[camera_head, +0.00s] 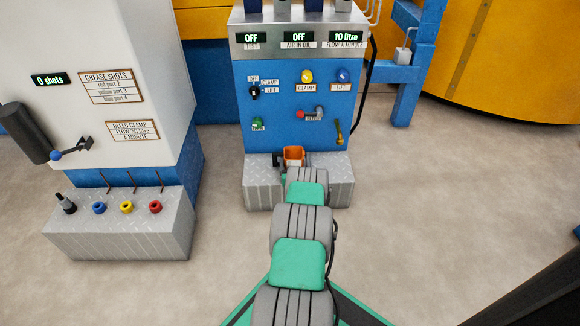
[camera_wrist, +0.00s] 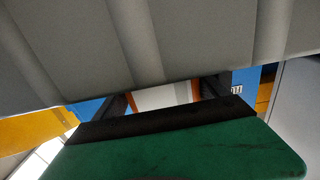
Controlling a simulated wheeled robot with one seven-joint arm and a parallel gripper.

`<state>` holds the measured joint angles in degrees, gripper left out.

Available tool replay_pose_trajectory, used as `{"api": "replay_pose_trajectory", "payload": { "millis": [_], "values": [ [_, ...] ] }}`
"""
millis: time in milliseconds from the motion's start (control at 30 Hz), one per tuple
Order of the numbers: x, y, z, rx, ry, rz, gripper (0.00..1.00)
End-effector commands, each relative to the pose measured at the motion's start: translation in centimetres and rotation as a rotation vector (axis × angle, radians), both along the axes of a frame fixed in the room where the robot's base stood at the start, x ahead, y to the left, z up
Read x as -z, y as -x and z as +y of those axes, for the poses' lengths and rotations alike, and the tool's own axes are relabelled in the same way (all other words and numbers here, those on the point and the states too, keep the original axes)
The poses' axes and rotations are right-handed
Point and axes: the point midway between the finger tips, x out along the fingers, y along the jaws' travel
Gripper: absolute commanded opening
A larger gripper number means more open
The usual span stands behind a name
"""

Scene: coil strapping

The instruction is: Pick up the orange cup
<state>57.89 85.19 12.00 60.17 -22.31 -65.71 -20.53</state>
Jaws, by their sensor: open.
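The orange cup (camera_head: 293,153) stands on the grey metal step of the blue panel in the head view. Its lower part is hidden behind my arm. My gripper (camera_head: 283,162) is at the cup, with one dark finger showing just left of it; the other finger is hidden. In the wrist view, the cup (camera_wrist: 165,97) shows as a pale surface with orange edges between the two dark fingers of my open gripper (camera_wrist: 163,100). I cannot tell whether the fingers touch it.
The grey step (camera_head: 262,190) lies below. A white cabinet (camera_head: 120,40) and a grey bench (camera_head: 120,235) with coloured fittings stand at left.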

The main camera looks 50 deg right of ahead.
Motion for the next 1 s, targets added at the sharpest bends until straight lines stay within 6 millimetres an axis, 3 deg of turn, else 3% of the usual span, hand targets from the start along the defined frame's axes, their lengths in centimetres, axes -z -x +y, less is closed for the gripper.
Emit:
{"api": "replay_pose_trajectory", "payload": {
  "millis": [100,733,1000],
  "values": [
    [-0.09,-0.04,0.09,-0.001,0.000,0.000,0.83],
    [-0.07,-0.12,0.16,-0.003,0.000,0.000,0.31],
    [-0.32,-0.14,0.15,-0.003,0.001,-0.001,0.31]
  ]
}}
